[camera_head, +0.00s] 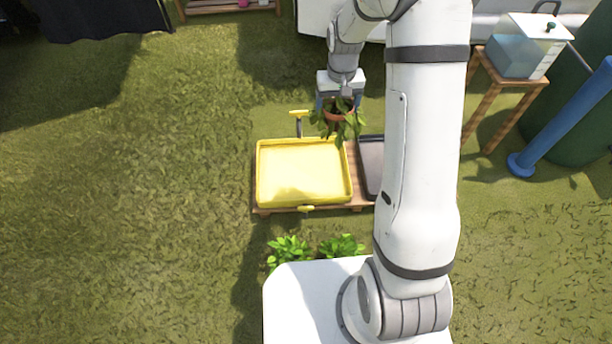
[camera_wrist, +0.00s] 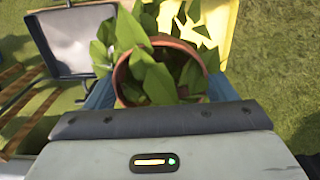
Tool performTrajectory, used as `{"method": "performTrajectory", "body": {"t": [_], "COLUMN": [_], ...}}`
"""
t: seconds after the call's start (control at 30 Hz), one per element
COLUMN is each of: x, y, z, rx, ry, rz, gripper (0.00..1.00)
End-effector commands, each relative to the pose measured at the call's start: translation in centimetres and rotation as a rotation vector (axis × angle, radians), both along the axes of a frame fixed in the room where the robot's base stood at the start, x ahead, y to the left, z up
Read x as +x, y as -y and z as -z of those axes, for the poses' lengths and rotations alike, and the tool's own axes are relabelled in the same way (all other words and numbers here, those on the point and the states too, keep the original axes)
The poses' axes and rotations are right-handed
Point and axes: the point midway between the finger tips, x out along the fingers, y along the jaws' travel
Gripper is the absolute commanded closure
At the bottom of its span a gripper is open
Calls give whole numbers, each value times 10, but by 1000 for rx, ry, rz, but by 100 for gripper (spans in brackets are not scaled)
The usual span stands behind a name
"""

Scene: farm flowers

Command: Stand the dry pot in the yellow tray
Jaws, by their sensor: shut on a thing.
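My gripper (camera_head: 340,98) is shut on a terracotta pot (camera_head: 336,115) with a drooping green plant. The pot hangs in the air near the back right corner of the yellow tray (camera_head: 259,180). In the wrist view the pot (camera_wrist: 121,77) sits between the two blue fingers, its rim and leaves facing the camera. The yellow tray (camera_wrist: 222,25) shows partly behind it there. The tray looks empty and rests on a low wooden stand. The base of the pot is hidden in both views.
A dark-rimmed grey tray (camera_head: 371,165) stands right of the yellow one, partly behind my arm. Leafy green plants (camera_head: 288,250) are in front of the stand. A water tank (camera_head: 520,45) on a wooden stool is at the right. Grass at the left is clear.

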Motion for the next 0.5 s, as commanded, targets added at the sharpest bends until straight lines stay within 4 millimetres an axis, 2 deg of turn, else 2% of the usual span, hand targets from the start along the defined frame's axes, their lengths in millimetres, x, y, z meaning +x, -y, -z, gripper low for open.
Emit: {"method": "performTrajectory", "body": {"t": [0.03, 0.23, 0.5], "x": [7, 33, 53], "y": [0, -1, -1], "z": [19, 86, 184], "rx": [0, 0, 1], "ry": [-6, -6, -7], "rz": [-15, -81, -169], "gripper": [54, 54, 54]}}
